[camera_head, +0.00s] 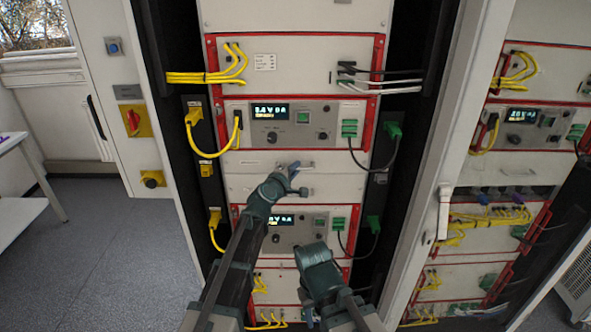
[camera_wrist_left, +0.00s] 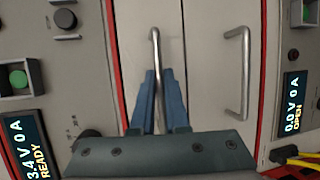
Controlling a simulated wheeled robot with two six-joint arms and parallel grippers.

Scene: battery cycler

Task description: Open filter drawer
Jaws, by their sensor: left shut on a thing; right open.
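Two narrow pale drawer fronts lie one above the other between two cycler units in the rack. My left gripper (camera_head: 292,170) is at the upper drawer (camera_head: 255,163). In the left wrist view, its blue fingers (camera_wrist_left: 157,105) are shut on the metal bar handle (camera_wrist_left: 154,48) of that drawer. The lower drawer's handle (camera_wrist_left: 242,72) is free beside it. The drawer front looks flush with the rack, though the gripper hides part of it. My right gripper (camera_head: 309,317) is low in the head view, apart from the rack, open and mostly hidden by its own arm.
The upper cycler unit (camera_head: 300,137) and lower cycler unit (camera_head: 335,230) have lit displays. An open rack door edge (camera_head: 440,160) stands at right. Clear floor (camera_head: 100,240) lies at left.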

